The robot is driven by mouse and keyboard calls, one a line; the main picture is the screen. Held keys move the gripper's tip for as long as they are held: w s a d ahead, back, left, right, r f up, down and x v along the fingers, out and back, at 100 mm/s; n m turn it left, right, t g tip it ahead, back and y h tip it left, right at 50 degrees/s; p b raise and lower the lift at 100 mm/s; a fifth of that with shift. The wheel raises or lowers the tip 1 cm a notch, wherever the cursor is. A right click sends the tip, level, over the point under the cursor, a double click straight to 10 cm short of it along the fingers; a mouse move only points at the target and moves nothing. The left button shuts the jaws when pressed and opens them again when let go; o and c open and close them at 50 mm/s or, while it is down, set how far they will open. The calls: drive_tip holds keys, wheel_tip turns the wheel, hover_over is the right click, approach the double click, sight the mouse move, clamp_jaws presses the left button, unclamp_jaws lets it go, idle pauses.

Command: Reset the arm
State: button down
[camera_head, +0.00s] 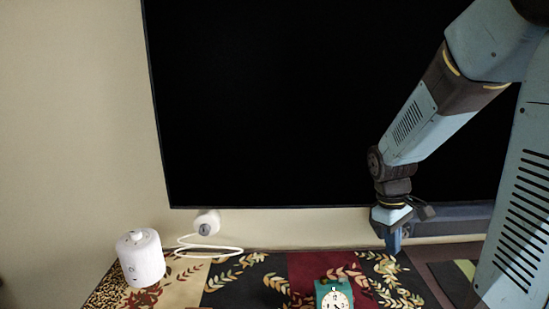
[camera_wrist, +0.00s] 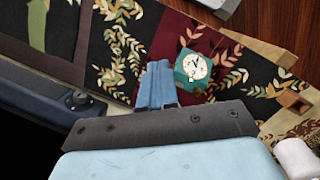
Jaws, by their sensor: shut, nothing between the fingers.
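My arm comes in from the upper right in the head view and bends down in front of a large black screen. My gripper (camera_head: 393,246) points down above the back right part of a patterned cloth. In the wrist view my gripper (camera_wrist: 157,68) shows its blue fingers closed together, with nothing between them. A teal clock (camera_head: 333,296) with a white face stands on the cloth, to the right of the fingers in the wrist view (camera_wrist: 193,68). The gripper is apart from it.
A white cylinder (camera_head: 141,257) stands on the cloth's left end. A white plug with a looped cable (camera_head: 207,225) is by the wall. The black screen (camera_head: 300,100) fills the wall behind. A dark bar (camera_head: 450,217) lies behind the gripper.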

drive_tip(key=s+a+r+m+t+y, duration=0.1)
drive_tip(key=s+a+r+m+t, duration=0.1)
drive_tip(key=s+r, duration=0.3)
drive_tip(key=s+a+r+m+t+y, duration=0.1)
drive_tip(key=s+a+r+m+t, duration=0.2)
drive_tip(key=s+r, duration=0.3)
wheel_tip(320, 180, up, 5)
drive_tip(key=shift+s+r+m+t, duration=0.1)
drive_tip(key=shift+s+m+t, duration=0.2)
drive_tip(key=shift+m+t, duration=0.55)
